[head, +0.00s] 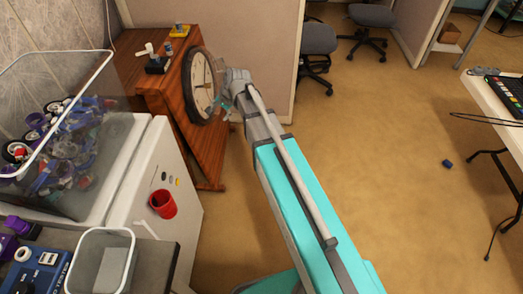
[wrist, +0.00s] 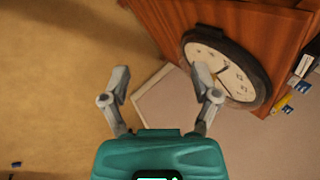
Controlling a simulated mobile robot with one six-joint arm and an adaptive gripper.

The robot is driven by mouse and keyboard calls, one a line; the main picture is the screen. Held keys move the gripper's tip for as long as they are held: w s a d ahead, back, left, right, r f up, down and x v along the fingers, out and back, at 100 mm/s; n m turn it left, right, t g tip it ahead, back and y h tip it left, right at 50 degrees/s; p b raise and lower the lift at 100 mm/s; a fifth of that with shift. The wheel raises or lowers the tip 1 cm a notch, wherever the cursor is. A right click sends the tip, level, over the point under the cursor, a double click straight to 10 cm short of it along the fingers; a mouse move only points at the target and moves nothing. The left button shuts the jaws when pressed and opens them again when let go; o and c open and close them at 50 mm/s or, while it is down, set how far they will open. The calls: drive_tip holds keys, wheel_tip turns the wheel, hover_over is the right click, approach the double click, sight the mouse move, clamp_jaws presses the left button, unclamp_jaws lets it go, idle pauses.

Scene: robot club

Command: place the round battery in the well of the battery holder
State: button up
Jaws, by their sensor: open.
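My gripper (wrist: 162,82) is open and empty, its two fingers wide apart in the wrist view. In the head view, my gripper (head: 223,103) is in front of the clock face, beside the wooden cabinet. I cannot make out the round battery or the battery holder for certain. Small items stand on the cabinet top: a black block with a white part (head: 155,63), a small grey-blue piece (head: 168,49) and a yellow piece (head: 180,31). They are too small to name. Nothing is between the fingers.
The wooden cabinet (head: 133,45) carries a round clock (head: 202,88) on its side. A grey bin (head: 103,235) is in front. Open carpet (head: 400,150) lies to the right.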

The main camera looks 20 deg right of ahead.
drive_tip(key=s+d+f+n+g+h, duration=0.1)
drive_tip(key=s+d+n, duration=0.3)
drive_tip(key=s, duration=0.6)
drive_tip(key=s+d+f+n+g+h, duration=0.1)
drive_tip(key=s+d+n, duration=0.4)
drive_tip(key=s, duration=0.5)
drive_tip(key=shift+s+d+g+h, duration=0.2)
drive_tip(key=shift+d+g+h, duration=0.55)
drive_tip(key=shift+h, duration=0.35)
drive_tip(key=shift+a+f, duration=0.1)
drive_tip(key=shift+a, duration=0.05)
